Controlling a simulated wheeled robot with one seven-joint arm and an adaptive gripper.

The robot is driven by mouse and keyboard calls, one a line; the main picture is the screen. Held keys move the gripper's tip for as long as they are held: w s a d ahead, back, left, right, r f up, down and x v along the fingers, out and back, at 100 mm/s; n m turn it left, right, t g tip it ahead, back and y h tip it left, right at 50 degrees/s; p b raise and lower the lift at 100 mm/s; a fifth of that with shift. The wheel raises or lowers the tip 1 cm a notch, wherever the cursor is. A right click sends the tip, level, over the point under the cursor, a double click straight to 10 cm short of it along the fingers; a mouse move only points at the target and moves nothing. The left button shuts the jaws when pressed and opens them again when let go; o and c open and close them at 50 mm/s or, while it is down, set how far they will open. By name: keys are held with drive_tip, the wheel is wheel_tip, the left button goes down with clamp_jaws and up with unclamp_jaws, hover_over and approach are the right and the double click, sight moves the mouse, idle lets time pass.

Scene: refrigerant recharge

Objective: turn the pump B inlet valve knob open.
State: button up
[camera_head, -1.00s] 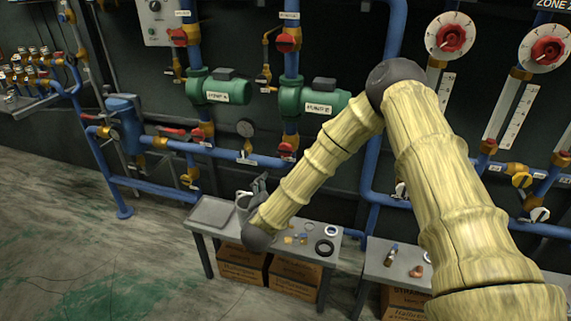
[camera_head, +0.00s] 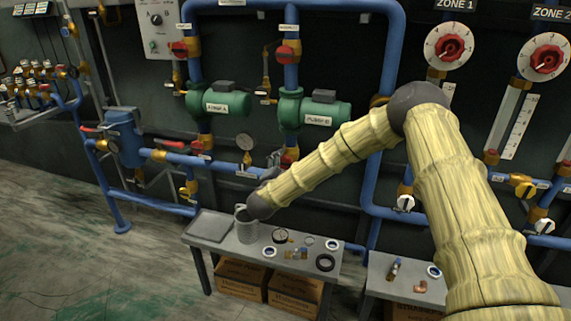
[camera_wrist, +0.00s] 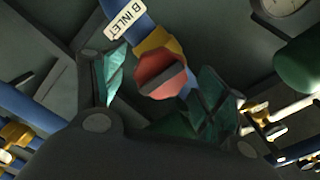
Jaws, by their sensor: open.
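The pump B inlet valve knob (camera_wrist: 160,77) is red and octagonal with a dark bar across it. It sits on a yellow brass valve body, with a label reading "B INLET" (camera_wrist: 125,17) on the blue pipe above. My gripper (camera_wrist: 163,72) is open. In the wrist view its two green-padded fingers stand left and right of the knob; whether they touch it I cannot tell. In the head view my gripper (camera_head: 273,164) is just lower left of the knob.
A pressure gauge (camera_head: 245,142) is left of the knob. The green pump A (camera_head: 219,103) stands farther left. Blue pipes surround the valve. A grey bench (camera_head: 262,262) below holds a metal mug (camera_head: 245,225) and small parts.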

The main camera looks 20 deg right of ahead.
drive_tip(key=shift+w+d, duration=0.4)
drive_tip(key=shift+w, duration=0.2)
drive_tip(key=c, duration=1)
drive_tip(key=shift+c, duration=0.2)
